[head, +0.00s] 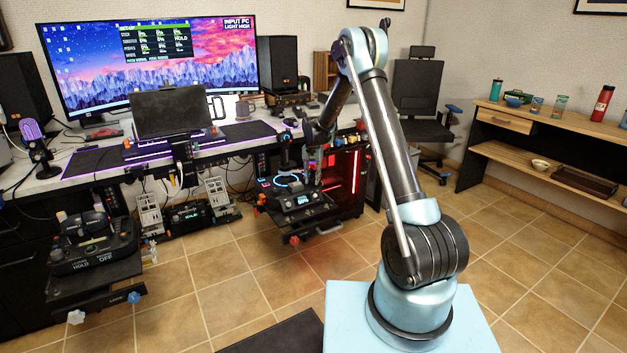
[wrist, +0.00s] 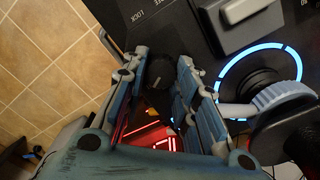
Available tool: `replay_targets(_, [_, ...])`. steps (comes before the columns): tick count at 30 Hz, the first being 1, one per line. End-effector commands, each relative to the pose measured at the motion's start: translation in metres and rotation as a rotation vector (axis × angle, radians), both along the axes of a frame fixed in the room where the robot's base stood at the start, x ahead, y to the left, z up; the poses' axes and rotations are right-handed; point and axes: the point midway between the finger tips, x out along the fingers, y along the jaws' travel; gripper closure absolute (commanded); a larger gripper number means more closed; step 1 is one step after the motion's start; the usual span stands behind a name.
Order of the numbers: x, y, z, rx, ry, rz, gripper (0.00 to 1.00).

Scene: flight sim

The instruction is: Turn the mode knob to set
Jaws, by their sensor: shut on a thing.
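The mode knob seems to be the small dark round knob (wrist: 159,72) between my fingers in the wrist view; its marking is too dark to read. My gripper (wrist: 163,60) has its two blue-grey fingers on either side of it, shut on it. In the head view my gripper (head: 314,160) reaches down over the right-hand control panel (head: 301,212), beside the stick with the blue glowing ring. The knob cannot be made out in the head view.
In the wrist view, the blue-ringed stick base (wrist: 262,80) stands close right of my fingers. A computer case with red lights (head: 343,180) stands behind the panel. The left-hand panel (head: 95,250) is apart. The tiled floor (head: 230,280) between is clear.

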Motion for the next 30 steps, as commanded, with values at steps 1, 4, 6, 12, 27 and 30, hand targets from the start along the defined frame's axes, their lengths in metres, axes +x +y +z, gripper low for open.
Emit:
replay_targets(1, [0.001,-0.002,0.000,-0.003,0.000,-0.005,0.97])
replay_targets(4, [0.000,-0.002,0.000,-0.003,0.000,-0.007,0.97])
replay_targets(6, [0.000,-0.002,0.000,-0.003,0.001,-0.007,0.97])
replay_targets(12, [0.000,-0.001,0.000,-0.002,0.001,-0.005,0.71])
replay_targets(27, [-0.001,0.001,0.004,0.000,0.001,-0.003,0.53])
replay_targets(30, [-0.001,0.001,0.013,0.000,0.001,-0.003,0.53])
